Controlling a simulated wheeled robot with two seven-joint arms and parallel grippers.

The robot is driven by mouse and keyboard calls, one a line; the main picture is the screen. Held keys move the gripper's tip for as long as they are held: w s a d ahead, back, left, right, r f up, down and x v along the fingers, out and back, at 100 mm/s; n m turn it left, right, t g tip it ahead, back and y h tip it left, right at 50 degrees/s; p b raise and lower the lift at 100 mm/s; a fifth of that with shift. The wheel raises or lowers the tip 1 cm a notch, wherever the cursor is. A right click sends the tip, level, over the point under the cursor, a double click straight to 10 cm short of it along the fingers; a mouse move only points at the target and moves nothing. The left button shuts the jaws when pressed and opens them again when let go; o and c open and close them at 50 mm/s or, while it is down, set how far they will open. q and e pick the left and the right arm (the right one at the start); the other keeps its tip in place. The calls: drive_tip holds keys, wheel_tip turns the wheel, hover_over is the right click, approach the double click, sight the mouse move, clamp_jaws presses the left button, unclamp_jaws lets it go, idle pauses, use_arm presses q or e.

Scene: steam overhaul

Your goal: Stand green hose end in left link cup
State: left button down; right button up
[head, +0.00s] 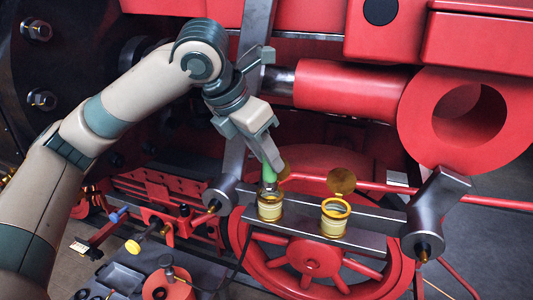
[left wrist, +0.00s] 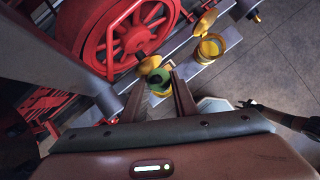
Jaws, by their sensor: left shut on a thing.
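My left gripper (head: 273,168) points down and is shut on the green hose end (head: 269,174), which is upright. In the left wrist view the green hose end (left wrist: 159,86) shows between the two fingers (left wrist: 158,98), with a yellow lid (left wrist: 149,65) just beyond. It hides most of the left cup there. My right gripper is not clearly seen.
A second cup (head: 335,218) with its lid open stands to the right on the same link bar (head: 300,222). A red spoked wheel (head: 310,258) is behind and below. A grey tray (head: 122,278) and a red round part (head: 167,285) lie at lower left.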

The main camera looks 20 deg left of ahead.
sight(264, 171)
use_arm(q)
drive_tip(key=shift+f+b, duration=0.3)
drive_tip(key=shift+f, duration=0.45)
drive_tip(key=shift+f+b, duration=0.35)
drive_tip(key=shift+f, duration=0.35)
drive_tip(key=shift+f+b, duration=0.3)
drive_tip(key=shift+f, duration=0.45)
drive_tip(key=shift+f, duration=0.25)
drive_tip(key=c, duration=1.3)
unclamp_jaws()
drive_tip(key=shift+c, duration=0.2)
drive_tip(key=shift+r, duration=0.1)
